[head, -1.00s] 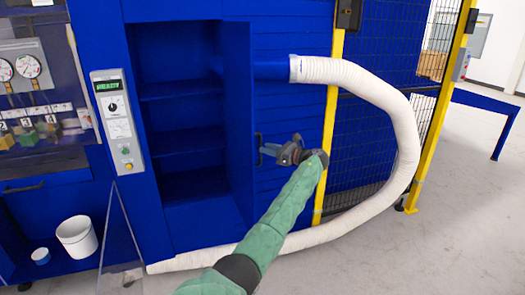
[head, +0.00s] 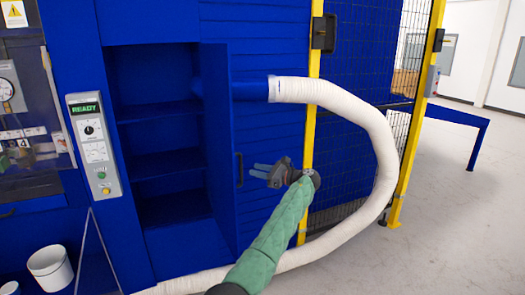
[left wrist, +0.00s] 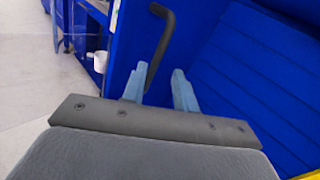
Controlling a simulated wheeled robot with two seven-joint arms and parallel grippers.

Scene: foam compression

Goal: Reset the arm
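My left arm, in a green quilted sleeve, reaches up from the bottom of the head view. Its gripper (head: 259,171) is open and empty, just right of the dark handle (head: 239,170) on the open blue cabinet door (head: 219,130). The left wrist view shows the two blue-grey fingers (left wrist: 159,92) apart. The handle (left wrist: 163,45) shows beyond them, with its lower end near the left finger; no grip on it is visible. My right gripper is in neither view.
The open blue cabinet (head: 155,125) has empty shelves. A control panel (head: 95,145) reads READY. A white hose (head: 385,150) curves around my arm's right side down to the floor. A yellow post (head: 311,110) and mesh fence stand behind. A white bucket (head: 50,268) sits lower left.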

